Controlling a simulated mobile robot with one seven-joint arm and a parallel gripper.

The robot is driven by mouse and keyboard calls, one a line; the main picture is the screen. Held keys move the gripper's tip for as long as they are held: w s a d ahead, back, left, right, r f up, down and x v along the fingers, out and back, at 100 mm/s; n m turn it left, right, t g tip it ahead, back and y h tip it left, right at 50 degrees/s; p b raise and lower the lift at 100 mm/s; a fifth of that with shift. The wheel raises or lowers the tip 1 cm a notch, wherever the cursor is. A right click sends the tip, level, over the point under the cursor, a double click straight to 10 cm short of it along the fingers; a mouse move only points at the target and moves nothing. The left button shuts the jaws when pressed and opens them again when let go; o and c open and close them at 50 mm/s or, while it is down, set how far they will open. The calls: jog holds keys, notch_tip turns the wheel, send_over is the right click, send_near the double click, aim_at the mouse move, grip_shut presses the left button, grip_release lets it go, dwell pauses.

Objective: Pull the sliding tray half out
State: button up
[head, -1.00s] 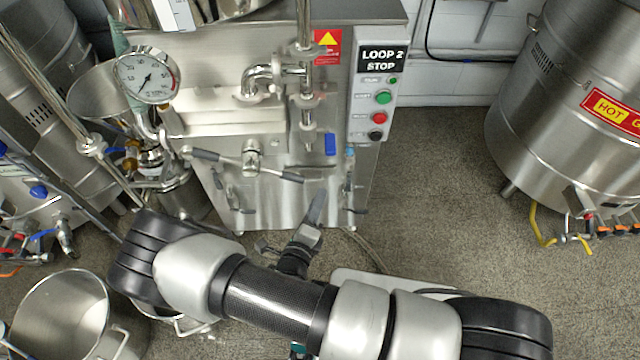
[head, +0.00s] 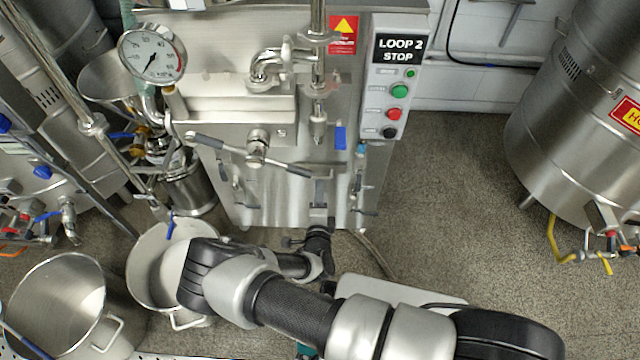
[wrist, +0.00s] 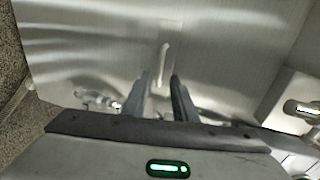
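My gripper (head: 320,190) reaches toward the lower steel front of the mill, below the round pipe fittings. In the wrist view its two dark fingers (wrist: 161,82) are apart, with nothing between them. Ahead of them is a brushed steel panel (wrist: 225,60) with a small upright handle (wrist: 163,58), lined up with the gap between the fingers. The handle appears just beyond the fingertips; I cannot tell the exact distance. No sliding tray can be clearly told apart from the steel front (head: 265,200), and no pulled-out edge shows. My gripper partly covers this front in the head view.
A T-shaped lever (head: 257,150) and small side latches (head: 237,186) stick out of the mill. The button box (head: 393,92) is at upper right. Steel pots (head: 62,300) stand at lower left, a large tank (head: 560,130) at right. Floor between mill and tank is clear.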

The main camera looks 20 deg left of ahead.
jog(key=b+x, duration=0.1)
jog(key=x, duration=0.4)
grip_shut()
dwell(1.4)
